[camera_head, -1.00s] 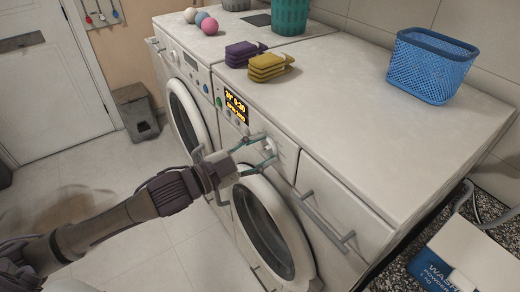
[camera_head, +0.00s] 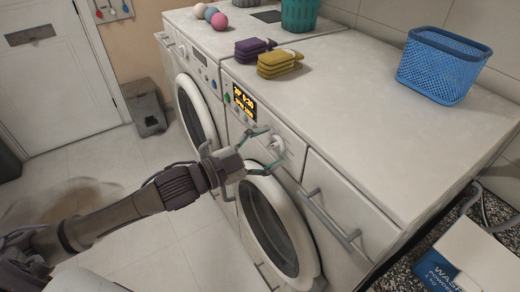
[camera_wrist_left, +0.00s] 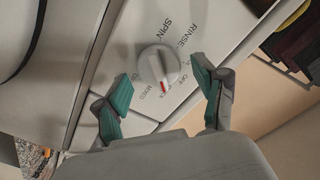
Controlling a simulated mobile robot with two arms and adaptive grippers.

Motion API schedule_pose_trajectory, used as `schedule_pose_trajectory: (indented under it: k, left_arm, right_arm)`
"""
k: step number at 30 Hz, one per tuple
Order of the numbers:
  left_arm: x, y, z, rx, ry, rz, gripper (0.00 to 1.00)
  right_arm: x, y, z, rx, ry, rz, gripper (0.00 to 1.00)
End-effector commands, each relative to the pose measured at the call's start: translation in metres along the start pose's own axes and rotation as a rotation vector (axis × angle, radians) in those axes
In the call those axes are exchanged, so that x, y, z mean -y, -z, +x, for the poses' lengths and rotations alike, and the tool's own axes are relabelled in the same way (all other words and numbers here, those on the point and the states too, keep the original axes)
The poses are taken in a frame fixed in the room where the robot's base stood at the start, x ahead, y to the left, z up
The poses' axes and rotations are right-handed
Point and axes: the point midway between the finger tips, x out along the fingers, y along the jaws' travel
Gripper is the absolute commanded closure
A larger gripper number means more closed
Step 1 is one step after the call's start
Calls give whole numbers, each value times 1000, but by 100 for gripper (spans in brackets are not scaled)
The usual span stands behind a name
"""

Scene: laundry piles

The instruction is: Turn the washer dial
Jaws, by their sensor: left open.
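The washer dial is a round white knob (camera_wrist_left: 158,65) with a red mark on the front panel of the near washer (camera_head: 262,195). In the left wrist view the red mark points down, between the labels OFF and MIXED. In the head view the dial (camera_head: 277,146) sits right of the lit display. My left gripper (camera_head: 268,150) is open in front of the panel, its teal fingertips on either side of the dial. In the left wrist view (camera_wrist_left: 160,78) gaps show between both fingertips and the dial. My right gripper is not in view.
Yellow cloths (camera_head: 279,64), purple cloths (camera_head: 254,49) and a blue basket (camera_head: 440,66) stand on the washer tops. A drawer with a handle (camera_head: 331,216) lies right of the dial. The round door (camera_head: 270,225) is below. A washing powder box (camera_head: 470,260) stands at lower right.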

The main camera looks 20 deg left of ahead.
Motion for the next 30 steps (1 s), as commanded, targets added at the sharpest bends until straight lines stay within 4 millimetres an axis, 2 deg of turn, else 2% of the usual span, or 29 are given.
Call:
schedule_pose_trajectory:
  k: [5, 21, 30]
  left_arm:
    - [-1, -1, -14, 4, -2, -2, 29]
    - [-2, -2, -88, 5, -3, -2, 29]
    - [-1, -1, -114, 2, -1, -2, 29]
  right_arm:
    - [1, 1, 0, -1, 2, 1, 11]
    - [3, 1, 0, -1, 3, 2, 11]
    - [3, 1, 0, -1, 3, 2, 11]
